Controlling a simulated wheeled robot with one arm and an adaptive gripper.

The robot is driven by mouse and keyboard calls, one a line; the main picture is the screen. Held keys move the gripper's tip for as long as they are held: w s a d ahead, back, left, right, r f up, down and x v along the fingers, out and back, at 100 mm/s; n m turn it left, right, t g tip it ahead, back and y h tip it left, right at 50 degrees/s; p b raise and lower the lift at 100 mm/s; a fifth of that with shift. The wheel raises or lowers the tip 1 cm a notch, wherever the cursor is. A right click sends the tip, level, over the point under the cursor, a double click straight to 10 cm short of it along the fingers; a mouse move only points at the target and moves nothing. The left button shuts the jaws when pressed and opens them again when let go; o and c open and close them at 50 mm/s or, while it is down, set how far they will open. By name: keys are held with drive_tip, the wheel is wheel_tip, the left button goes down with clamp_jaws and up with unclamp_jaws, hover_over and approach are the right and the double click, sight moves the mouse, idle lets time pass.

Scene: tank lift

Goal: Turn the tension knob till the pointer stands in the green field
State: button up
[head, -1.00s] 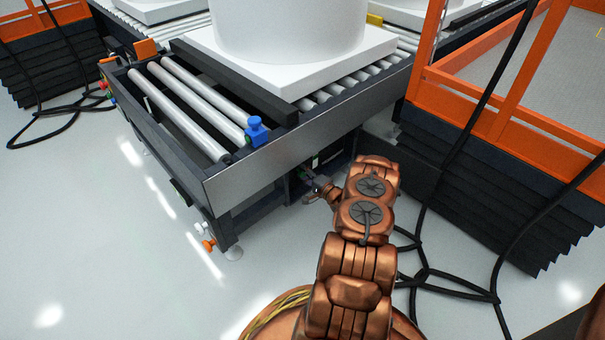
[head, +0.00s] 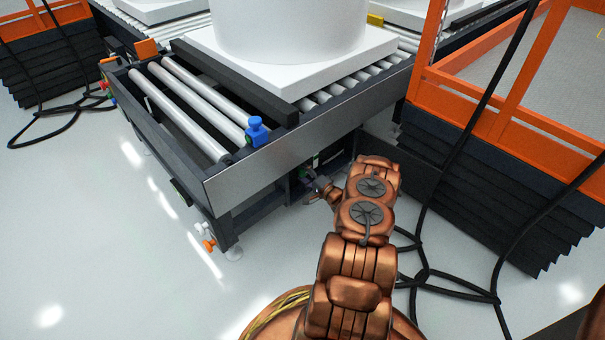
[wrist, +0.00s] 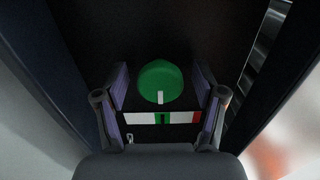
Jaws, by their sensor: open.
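The tension knob is a round green knob (wrist: 160,80) with a white mark pointing down, in the middle of the wrist view. Below it is a scale strip (wrist: 140,118) with white parts, a green field (wrist: 158,118) and a red right end. A dark upright line, seemingly the pointer, shows within the green field; it is small and dim. My gripper (wrist: 161,86) is open, with one finger on each side of the knob and a gap visible at both sides. In the head view my gripper (head: 318,186) is at the conveyor's lower side, and the knob cannot be made out.
The roller conveyor (head: 250,172) carries a white tank (head: 290,25) on a white slab. A blue fitting (head: 257,131) sits on its edge. An orange-framed lift with black bellows (head: 495,190) stands at right, with black cables on the floor.

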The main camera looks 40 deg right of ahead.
drive_tip(key=s, duration=1.2)
drive_tip(key=shift+a, duration=0.1)
idle(0.6)
